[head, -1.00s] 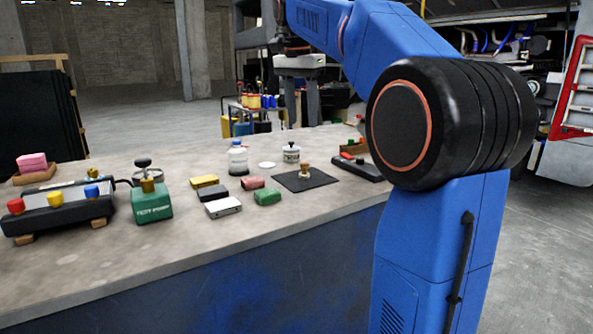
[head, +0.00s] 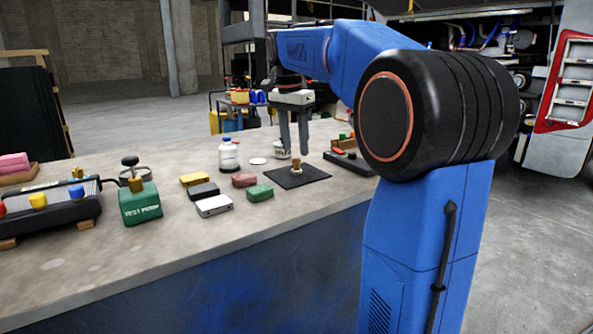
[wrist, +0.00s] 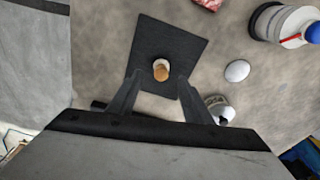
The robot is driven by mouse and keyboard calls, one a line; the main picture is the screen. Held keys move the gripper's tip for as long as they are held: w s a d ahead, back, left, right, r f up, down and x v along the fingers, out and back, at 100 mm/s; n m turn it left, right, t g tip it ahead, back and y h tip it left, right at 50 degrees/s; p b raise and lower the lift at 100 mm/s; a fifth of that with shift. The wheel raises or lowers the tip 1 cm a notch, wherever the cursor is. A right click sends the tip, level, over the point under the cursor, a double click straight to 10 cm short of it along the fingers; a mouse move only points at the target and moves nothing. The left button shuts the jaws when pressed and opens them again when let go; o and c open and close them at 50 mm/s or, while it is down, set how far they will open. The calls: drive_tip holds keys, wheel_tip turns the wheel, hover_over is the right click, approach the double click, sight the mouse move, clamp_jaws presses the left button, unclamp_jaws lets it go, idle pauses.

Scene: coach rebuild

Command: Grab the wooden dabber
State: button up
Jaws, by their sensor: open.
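The wooden dabber (head: 297,164) is a small tan, round-topped piece standing upright on a dark square mat (head: 316,174) on the workbench. In the wrist view the dabber (wrist: 161,70) is seen from above on the mat (wrist: 183,41), ahead of the fingertips and roughly centred between them. My gripper (head: 294,152) hangs above the bench with its fingers pointing down, close to the dabber in the head view. In the wrist view my gripper (wrist: 158,78) is open with nothing between its fingers. The exact height of the fingertips over the dabber is hard to tell.
A dark tray (head: 350,163) is to the right. The front bench strip is clear.

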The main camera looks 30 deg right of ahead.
sight(297, 160)
drive_tip(key=shift+w+d+f, duration=0.1)
drive_tip(key=shift+d+f, duration=0.05)
drive_tip(key=shift+f, duration=0.85)
drive_tip(key=shift+w+d+f, duration=0.1)
drive_tip(key=shift+d+f, duration=0.05)
drive_tip(key=shift+f, duration=0.8)
drive_tip(key=shift+w+d+f, duration=0.1)
drive_tip(key=shift+d+f, duration=0.05)
drive_tip(key=shift+f, duration=0.85)
drive_tip(key=c, duration=1.1)
